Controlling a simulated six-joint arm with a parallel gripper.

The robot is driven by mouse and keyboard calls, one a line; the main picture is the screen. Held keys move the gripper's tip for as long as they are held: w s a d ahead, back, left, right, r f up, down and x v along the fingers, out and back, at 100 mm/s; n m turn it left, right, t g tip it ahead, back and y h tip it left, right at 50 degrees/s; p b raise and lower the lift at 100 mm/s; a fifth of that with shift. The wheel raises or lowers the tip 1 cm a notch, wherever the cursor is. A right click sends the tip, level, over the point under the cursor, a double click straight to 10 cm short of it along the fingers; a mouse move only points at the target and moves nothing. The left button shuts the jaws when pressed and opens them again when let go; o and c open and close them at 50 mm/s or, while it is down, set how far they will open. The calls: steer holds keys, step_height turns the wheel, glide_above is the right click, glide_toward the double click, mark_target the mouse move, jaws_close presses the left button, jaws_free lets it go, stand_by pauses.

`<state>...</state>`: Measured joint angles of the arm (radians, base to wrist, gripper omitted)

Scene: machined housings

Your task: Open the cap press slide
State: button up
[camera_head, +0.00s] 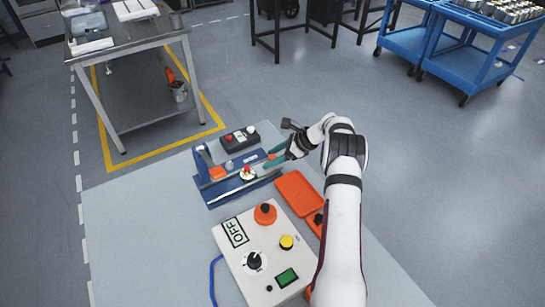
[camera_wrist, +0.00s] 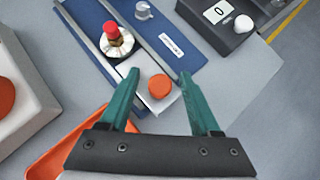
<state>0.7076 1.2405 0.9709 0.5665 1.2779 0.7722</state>
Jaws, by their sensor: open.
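The cap press is a blue base (camera_head: 215,193) with rails on the grey table, and its blue base also shows in the wrist view (camera_wrist: 185,52). A pale slide plate (camera_wrist: 158,107) lies between the rails and carries a round orange knob (camera_wrist: 160,86) near its outer end. A metal housing (camera_wrist: 118,48) with a red cap (camera_wrist: 110,28) stands at the inner end of the plate. My gripper (camera_head: 269,158) is at the right end of the press. In the wrist view its green fingers (camera_wrist: 158,78) are open, one on each side of the orange knob, apparently not touching it.
A dark box with a display (camera_head: 239,138) stands behind the press. A grey control box (camera_head: 240,232) marked OFF stands in front. An orange tray (camera_head: 298,192) lies to the right under my arm. Bare table (camera_head: 130,235) is free at the left.

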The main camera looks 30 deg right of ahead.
steer(key=v, duration=1.5)
steer(key=shift+s+d+r, duration=0.2)
steer(key=shift+r, duration=0.1)
steer(key=s+a+r+n+g, duration=0.15)
steer(key=a+r+n, duration=0.3)
steer(key=a, duration=0.45)
steer(key=s+a+r+n+g, duration=0.1)
steer(key=a+r+n+g, duration=0.15)
steer(key=a+r, duration=0.45)
steer(key=s+a+r+n+g+h, duration=0.1)
steer(key=s+a+n+g+h, duration=0.1)
steer(key=s+a+n, duration=0.8)
steer(key=s+a+f+n+h, duration=0.1)
steer(key=s+a, duration=0.3)
steer(key=s, duration=0.5)
steer(key=s+a+f+n+h, duration=0.1)
steer(key=s+a+f+n, duration=0.2)
steer(key=s, duration=0.6)
steer(key=shift+s+a+f+n+g+h, duration=0.3)
steer(key=shift+s+a, duration=0.1)
steer(key=shift+a, duration=0.55)
